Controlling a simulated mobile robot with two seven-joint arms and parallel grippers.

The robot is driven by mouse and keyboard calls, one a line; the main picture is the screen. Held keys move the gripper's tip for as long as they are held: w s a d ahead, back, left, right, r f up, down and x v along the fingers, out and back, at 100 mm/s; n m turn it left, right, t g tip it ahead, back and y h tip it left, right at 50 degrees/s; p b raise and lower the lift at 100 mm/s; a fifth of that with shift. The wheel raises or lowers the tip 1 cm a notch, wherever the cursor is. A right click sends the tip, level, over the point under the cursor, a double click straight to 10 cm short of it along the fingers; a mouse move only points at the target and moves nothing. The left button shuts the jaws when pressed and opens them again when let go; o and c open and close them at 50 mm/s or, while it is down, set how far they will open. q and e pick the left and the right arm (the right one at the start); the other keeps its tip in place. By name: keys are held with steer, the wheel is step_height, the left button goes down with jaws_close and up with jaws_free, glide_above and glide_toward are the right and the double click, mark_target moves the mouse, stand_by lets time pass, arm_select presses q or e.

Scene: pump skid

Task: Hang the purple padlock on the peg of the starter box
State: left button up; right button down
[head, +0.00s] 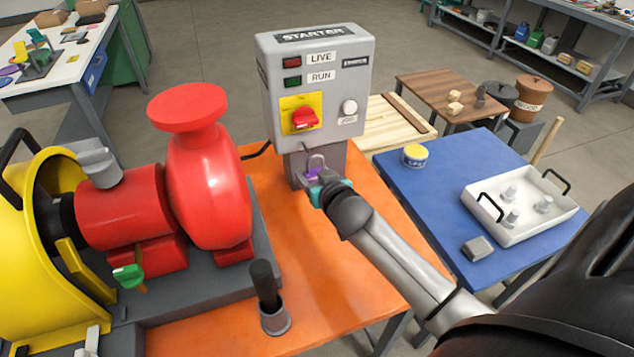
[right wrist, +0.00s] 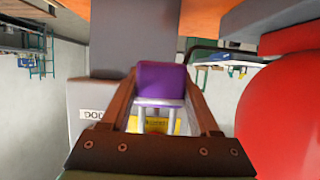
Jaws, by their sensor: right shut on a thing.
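The purple padlock (head: 312,174) is in front of the grey post under the starter box (head: 318,95), its metal shackle pointing up. My right gripper (head: 320,184) is shut on the padlock's body. In the right wrist view the purple body (right wrist: 161,79) sits between the two fingers, and the shackle (right wrist: 158,115) points toward the bottom of that picture, over the box's yellow plate (right wrist: 148,126). I cannot make out the peg, or whether the shackle touches it. My left gripper is not in view.
A red pump (head: 205,185) stands close on the left of the orange table (head: 345,275). A dark-handled tool in a grey cup (head: 273,318) stands at the front. A blue table (head: 420,200) with a white tray (head: 520,222) is on the right.

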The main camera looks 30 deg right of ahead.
mark_target(301, 158)
steer(key=shift+w+d+f+b, duration=0.1)
steer(key=shift+w+d+b, duration=0.1)
steer(key=shift+w+b, duration=0.55)
steer(key=shift+w+d+f+b, duration=0.15)
steer(key=shift+w+b, duration=0.25)
steer(key=shift+w, duration=0.55)
steer(key=shift+w+d+b, duration=0.25)
steer(key=shift+w+b, duration=0.35)
steer(key=shift+w, duration=0.25)
steer(key=shift+w+d+f, duration=0.1)
steer(key=shift+w+f, duration=0.2)
steer(key=shift+w, duration=0.1)
steer(key=shift+w+f, duration=0.1)
steer(key=shift+c, duration=0.2)
jaws_free()
